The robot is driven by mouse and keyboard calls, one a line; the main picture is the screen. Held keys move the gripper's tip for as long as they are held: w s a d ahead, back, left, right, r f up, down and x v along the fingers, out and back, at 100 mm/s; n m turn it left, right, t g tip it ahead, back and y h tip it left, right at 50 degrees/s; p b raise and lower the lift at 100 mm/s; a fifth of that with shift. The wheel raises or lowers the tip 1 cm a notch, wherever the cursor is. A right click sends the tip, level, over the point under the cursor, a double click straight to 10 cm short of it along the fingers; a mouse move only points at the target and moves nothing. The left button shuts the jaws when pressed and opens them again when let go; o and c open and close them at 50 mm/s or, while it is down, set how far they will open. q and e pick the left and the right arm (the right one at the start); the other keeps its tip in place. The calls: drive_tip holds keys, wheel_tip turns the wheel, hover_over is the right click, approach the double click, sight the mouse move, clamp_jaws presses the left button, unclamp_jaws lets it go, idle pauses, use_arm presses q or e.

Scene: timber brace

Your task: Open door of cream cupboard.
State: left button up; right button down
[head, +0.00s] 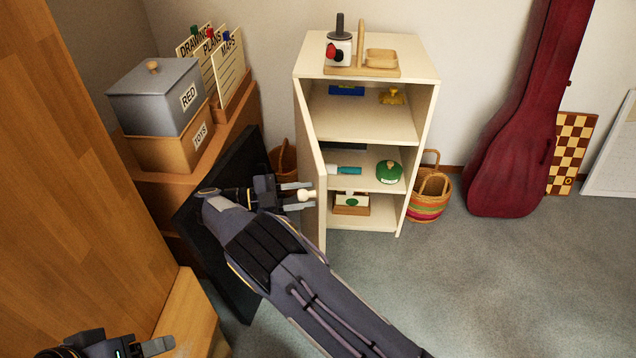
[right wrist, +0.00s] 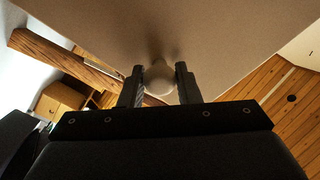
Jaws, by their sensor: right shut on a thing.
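The cream cupboard (head: 428,72) stands against the back wall in the head view. Its door (head: 311,165) is swung wide open on the left side, and the shelves inside show. My right gripper (head: 300,192) is at the outer face of the door, shut on the round cream knob (head: 307,195). In the right wrist view the knob (right wrist: 159,82) sits between the two fingers, with the door panel (right wrist: 200,40) behind it. My left gripper (head: 150,347) is at the bottom left of the head view, partly cut off, away from the cupboard; its finger opening is unclear.
A grey box marked RED (head: 150,95) sits on a TOYS box (head: 165,150) on the left. A dark panel (head: 240,165) stands behind my right forearm. A striped basket (head: 430,195) and red instrument case (head: 520,130) stand right of the cupboard. The carpet (head: 480,280) at right is clear.

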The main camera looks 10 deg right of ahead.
sight(316, 184)
drive_tip(key=shift+a, duration=0.4)
drive_tip(key=shift+f, duration=0.1)
drive_tip(key=c, duration=1.1)
unclamp_jaws()
drive_tip(key=shift+w, duration=0.1)
wheel_tip(316, 184, up, 3)
drive_tip(key=shift+r+p, duration=0.1)
drive_tip(key=shift+p, duration=0.45)
drive_tip(key=s+a+r+p, duration=0.1)
drive_tip(key=s+r+p, duration=0.2)
drive_tip(key=s+r, duration=0.7)
drive_tip(key=s, duration=0.4)
drive_tip(key=shift+a, duration=0.4)
